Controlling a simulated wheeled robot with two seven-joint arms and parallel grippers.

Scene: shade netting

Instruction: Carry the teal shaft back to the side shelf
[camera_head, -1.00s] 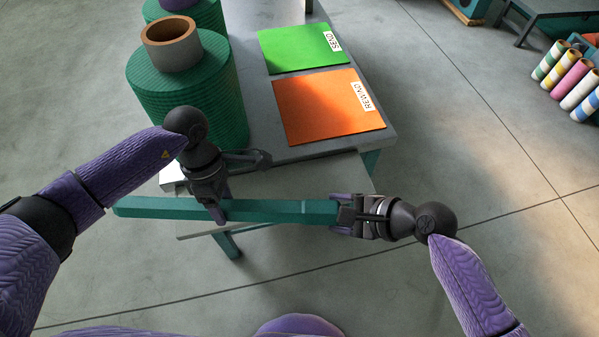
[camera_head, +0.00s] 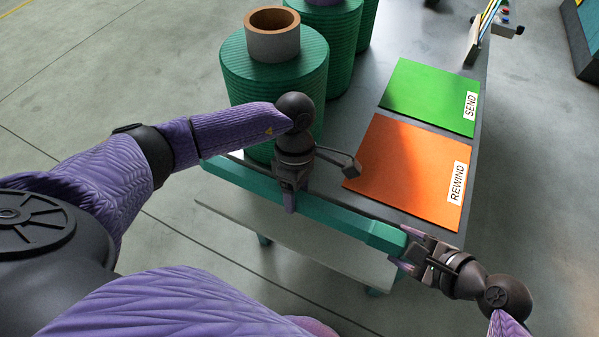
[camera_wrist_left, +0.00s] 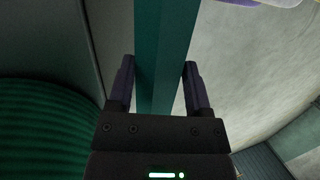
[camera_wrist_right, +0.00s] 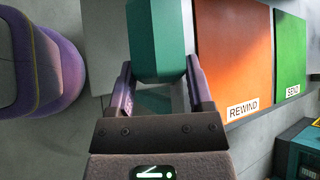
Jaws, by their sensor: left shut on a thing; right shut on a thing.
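The teal shaft (camera_head: 345,219) is a long, straight bar, held across the front edge of the grey table. My left gripper (camera_head: 290,198) is shut around its middle part; in the left wrist view the shaft (camera_wrist_left: 162,60) runs between the two fingers. My right gripper (camera_head: 408,250) is shut on the shaft's right end, which shows between its fingers in the right wrist view (camera_wrist_right: 157,45). A pale low shelf (camera_head: 330,255) with teal legs lies below the shaft, partly hidden by it. I cannot tell the exact height gap between them.
On the table stand several green netting rolls (camera_head: 300,85), the nearest topped by a brown-and-grey ring (camera_head: 272,40). An orange REWIND mat (camera_head: 405,170) and a green SEND mat (camera_head: 430,95) lie bare beside them. Open floor (camera_head: 60,100) is at the left.

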